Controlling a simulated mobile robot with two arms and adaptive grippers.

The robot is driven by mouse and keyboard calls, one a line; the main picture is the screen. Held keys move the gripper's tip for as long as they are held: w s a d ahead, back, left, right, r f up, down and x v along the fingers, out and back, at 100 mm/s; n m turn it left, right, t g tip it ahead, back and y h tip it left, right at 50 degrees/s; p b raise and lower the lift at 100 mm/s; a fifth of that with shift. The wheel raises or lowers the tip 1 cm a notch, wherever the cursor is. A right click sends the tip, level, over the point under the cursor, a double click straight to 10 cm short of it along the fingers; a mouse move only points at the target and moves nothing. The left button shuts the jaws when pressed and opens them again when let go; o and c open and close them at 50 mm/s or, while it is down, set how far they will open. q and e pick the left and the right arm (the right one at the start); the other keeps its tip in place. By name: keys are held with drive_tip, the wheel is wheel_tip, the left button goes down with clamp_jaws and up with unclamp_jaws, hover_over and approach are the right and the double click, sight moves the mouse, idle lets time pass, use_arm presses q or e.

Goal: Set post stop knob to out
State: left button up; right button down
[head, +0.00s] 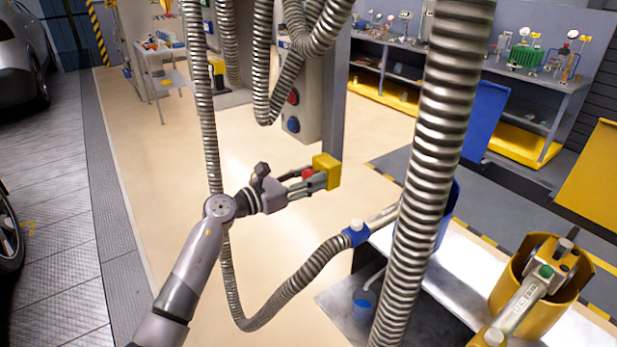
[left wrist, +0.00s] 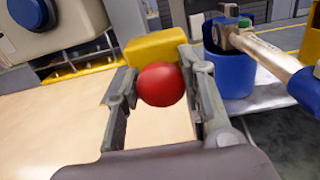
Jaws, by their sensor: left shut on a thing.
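My left gripper (head: 312,176) reaches in from the left in the head view, its fingers pointing at a yellow box (head: 328,172). A round red knob (head: 308,173) sits between the fingers, close against the box. In the left wrist view, the red knob (left wrist: 161,84) lies between the two fingers of my left gripper (left wrist: 160,88), with the yellow box (left wrist: 152,46) right behind it. The gripper is shut on the knob. The knob's stem is hidden, so I cannot tell how far out it stands. My right gripper does not show.
A grey panel (head: 305,75) with a red and a blue button hangs behind. Ribbed metal hoses, one large (head: 432,150), cross the view. A bench at right holds a yellow holder (head: 505,290) with a nozzle. A blue bin (left wrist: 232,75) stands right of the knob.

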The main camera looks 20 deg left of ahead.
use_arm(q)
clamp_jaws()
drive_tip(key=shift+s+a+b, duration=0.3)
drive_tip(key=shift+s+a, duration=0.1)
drive_tip(key=shift+s, duration=0.1)
drive_tip(key=shift+o, duration=2)
unclamp_jaws()
drive_tip(key=shift+f, duration=0.1)
drive_tip(key=o, duration=0.4)
drive_tip(key=shift+s+a, duration=0.1)
drive_tip(key=shift+o, duration=0.4)
drive_tip(key=v, duration=1.1)
drive_tip(key=shift+s+a, duration=0.3)
